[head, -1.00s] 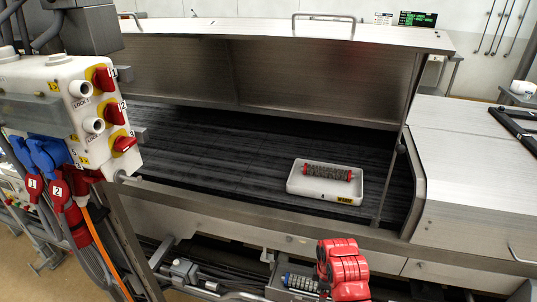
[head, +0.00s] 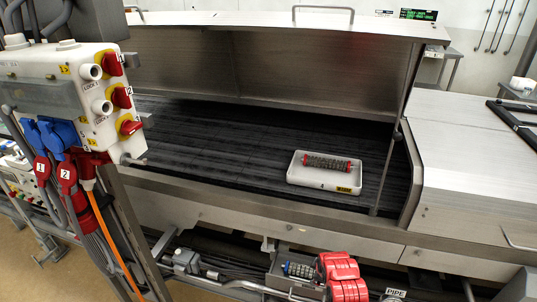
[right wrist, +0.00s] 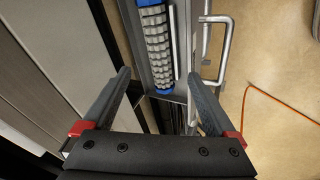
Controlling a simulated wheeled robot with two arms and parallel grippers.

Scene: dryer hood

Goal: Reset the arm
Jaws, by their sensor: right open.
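My right gripper (right wrist: 160,76) is open, its two dark fingers spread apart with nothing held between them. In the right wrist view a ridged grey roller with blue ends (right wrist: 157,45) lies beyond and between the fingertips; the gap to it is hard to judge. In the head view a red, jointed part (head: 341,277), apparently of my right arm, shows at the bottom beside a similar roller (head: 299,270). My left gripper is out of view.
The dryer hood (head: 290,60) is raised over a dark belt (head: 230,145). A white tray (head: 301,182) with a red-ended roller sits on the belt. A switch box (head: 50,90) with cables stands at left. A metal handle (right wrist: 222,55) and open floor (right wrist: 265,75) lie right.

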